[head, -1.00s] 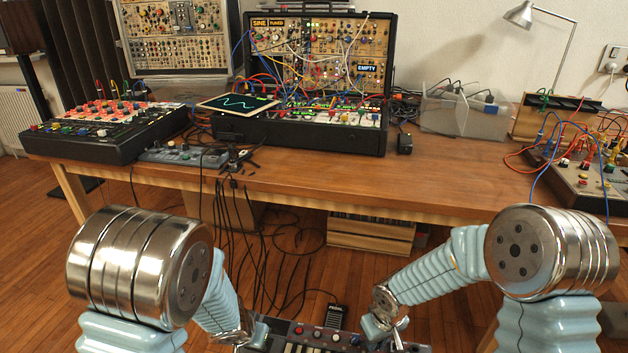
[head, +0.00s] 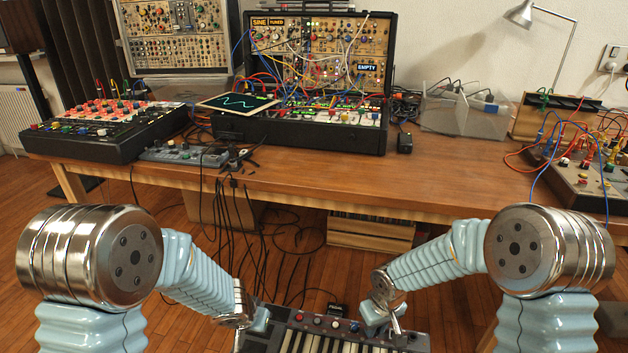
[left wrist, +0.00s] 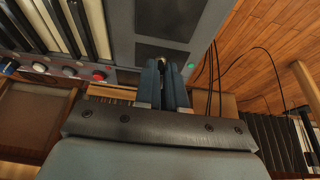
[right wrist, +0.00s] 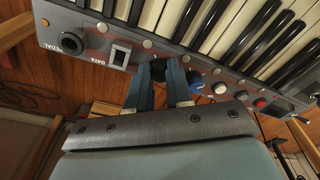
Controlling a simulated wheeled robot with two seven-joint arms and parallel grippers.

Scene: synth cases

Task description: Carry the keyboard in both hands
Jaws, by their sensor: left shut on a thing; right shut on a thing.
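The keyboard (head: 312,342) is a dark grey case with black and white keys and coloured knobs, at the bottom of the head view, partly cut off by the frame. My left gripper (head: 256,318) is shut on its far edge near the left end. In the left wrist view the fingers (left wrist: 163,82) close on the grey end panel of the keyboard (left wrist: 125,20). My right gripper (head: 378,318) is shut on the same far edge, farther right. In the right wrist view its fingers (right wrist: 172,82) grip the panel edge of the keyboard (right wrist: 95,35) beside a blue knob.
A wooden table (head: 450,170) stands ahead, with a modular synth case (head: 300,135), a mixer (head: 100,135) and a patched box (head: 585,175) on it. Its front right top is clear. Cables (head: 235,240) hang below the table, near a wooden crate (head: 370,232).

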